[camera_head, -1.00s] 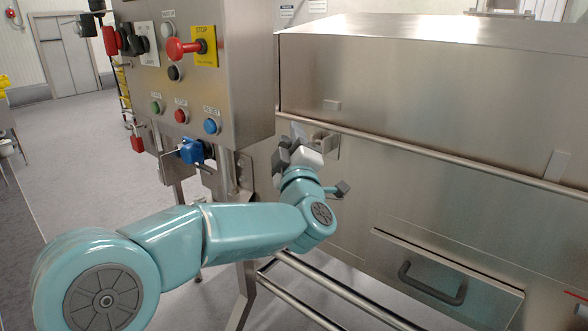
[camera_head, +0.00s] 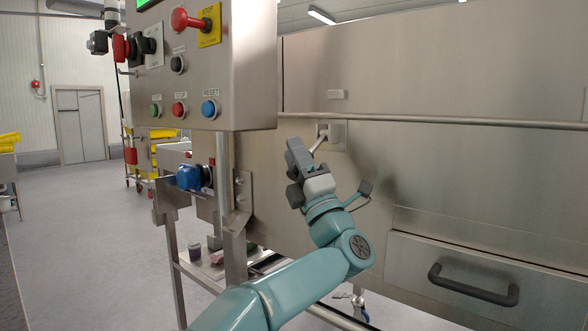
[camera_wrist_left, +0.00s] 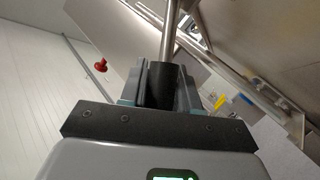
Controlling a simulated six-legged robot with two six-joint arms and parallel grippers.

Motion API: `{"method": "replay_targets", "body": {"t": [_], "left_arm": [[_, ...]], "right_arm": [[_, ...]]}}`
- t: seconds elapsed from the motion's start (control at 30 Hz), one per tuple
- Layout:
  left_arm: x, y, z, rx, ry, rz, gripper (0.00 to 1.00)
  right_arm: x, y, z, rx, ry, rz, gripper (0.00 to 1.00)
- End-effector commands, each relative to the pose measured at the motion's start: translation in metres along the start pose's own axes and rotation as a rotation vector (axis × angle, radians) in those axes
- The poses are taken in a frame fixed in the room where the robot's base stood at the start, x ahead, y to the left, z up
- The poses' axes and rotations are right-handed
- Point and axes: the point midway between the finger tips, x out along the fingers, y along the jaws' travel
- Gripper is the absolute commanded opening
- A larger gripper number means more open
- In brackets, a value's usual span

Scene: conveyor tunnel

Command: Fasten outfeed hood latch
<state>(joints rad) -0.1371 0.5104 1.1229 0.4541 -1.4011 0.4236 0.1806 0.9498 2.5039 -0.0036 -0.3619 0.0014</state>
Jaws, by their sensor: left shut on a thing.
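The outfeed hood (camera_head: 430,75) is the large steel cover on the right, its lower edge down on the machine body. The latch bracket (camera_head: 337,136) is a small steel block just under that edge. A thin steel latch lever (camera_head: 319,141) slants down and left from it. My left gripper (camera_head: 297,152) is shut on the lever's end. In the left wrist view, the lever's black grip (camera_wrist_left: 162,85) sits between the two fingers (camera_wrist_left: 160,88), with its steel rod (camera_wrist_left: 169,35) running up. The fingers hide most of the grip in the head view. My right gripper is out of view.
A control box (camera_head: 200,75) with buttons and a red stop knob hangs close left of my gripper. A blue knob (camera_head: 190,177) is below it. A steel rail (camera_head: 440,122) runs along the hood edge. A drawer with a dark handle (camera_head: 473,290) is lower right. Open floor lies left.

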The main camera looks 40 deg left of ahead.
Motion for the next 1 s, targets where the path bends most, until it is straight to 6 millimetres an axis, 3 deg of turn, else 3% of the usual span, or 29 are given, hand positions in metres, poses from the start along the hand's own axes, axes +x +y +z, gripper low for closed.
{"method": "replay_targets", "body": {"t": [0.23, 0.87, 0.9, 0.97, 1.0], "left_arm": [[-0.0074, -0.0105, 0.0036, -0.074, 0.062, 0.050, 0.00], [-0.0083, -0.0130, 0.0051, -0.111, 0.090, 0.072, 0.00], [-0.0083, -0.0131, 0.0051, -0.111, 0.089, 0.072, 0.34], [-0.0082, -0.0130, 0.0051, -0.111, 0.089, 0.072, 0.52], [-0.0080, -0.0128, 0.0050, -0.111, 0.089, 0.072, 0.52]], "right_arm": [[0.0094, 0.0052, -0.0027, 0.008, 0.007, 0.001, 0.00], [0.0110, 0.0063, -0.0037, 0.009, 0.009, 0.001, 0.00], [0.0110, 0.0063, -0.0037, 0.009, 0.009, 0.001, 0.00], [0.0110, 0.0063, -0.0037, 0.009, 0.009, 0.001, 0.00], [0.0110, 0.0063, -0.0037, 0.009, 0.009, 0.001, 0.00]]}}
